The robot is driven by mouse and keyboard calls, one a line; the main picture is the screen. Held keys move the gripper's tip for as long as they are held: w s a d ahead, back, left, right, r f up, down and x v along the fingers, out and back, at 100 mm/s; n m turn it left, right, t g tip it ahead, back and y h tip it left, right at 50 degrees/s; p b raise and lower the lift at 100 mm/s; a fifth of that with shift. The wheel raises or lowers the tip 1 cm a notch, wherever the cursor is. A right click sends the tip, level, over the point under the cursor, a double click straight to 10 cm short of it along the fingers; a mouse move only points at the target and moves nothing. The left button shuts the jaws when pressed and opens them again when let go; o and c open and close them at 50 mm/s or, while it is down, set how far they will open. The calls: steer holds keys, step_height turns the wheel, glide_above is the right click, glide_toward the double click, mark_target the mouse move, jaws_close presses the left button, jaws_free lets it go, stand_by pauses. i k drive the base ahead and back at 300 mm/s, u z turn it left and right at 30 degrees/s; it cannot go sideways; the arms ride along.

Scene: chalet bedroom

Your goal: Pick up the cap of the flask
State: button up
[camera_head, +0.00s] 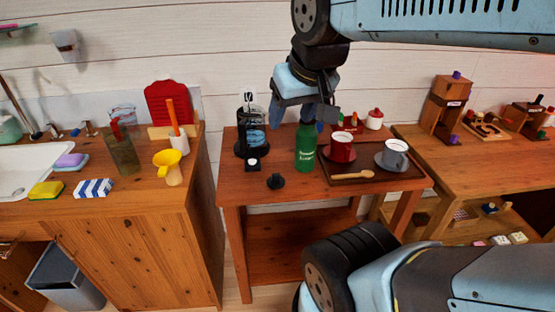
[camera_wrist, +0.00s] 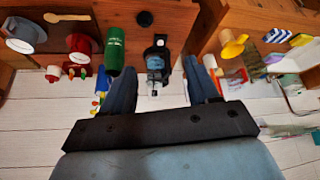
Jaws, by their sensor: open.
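The green flask (camera_head: 306,150) stands upright on the small wooden table (camera_head: 290,187), with white lettering on its side. A small black round piece, which looks like its cap (camera_head: 276,181), lies apart from it near the table's front edge. In the wrist view the cap (camera_wrist: 145,18) is near the top and the flask (camera_wrist: 115,50) is to its lower left. My gripper (camera_head: 300,112) is open and empty, above the back of the table around the flask's top in the picture. In the wrist view my gripper (camera_wrist: 159,68) has its blue fingers spread wide, with nothing between them held.
A black coffee-maker-like device (camera_head: 252,135) stands left of the flask. A dark tray (camera_head: 349,180) on the right holds a red cup (camera_head: 342,148), a grey cup (camera_head: 394,155) and a wooden spoon (camera_head: 354,175). The tabletop around the cap is clear.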

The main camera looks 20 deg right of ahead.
mark_target(276, 182)
steer(key=u, duration=0.8)
steer(key=i, duration=0.15)
steer(key=z, duration=3.1)
steer(key=k, duration=0.5)
steer(key=u, duration=2.6)
steer(key=k, duration=0.1)
steer(key=z, duration=0.9)
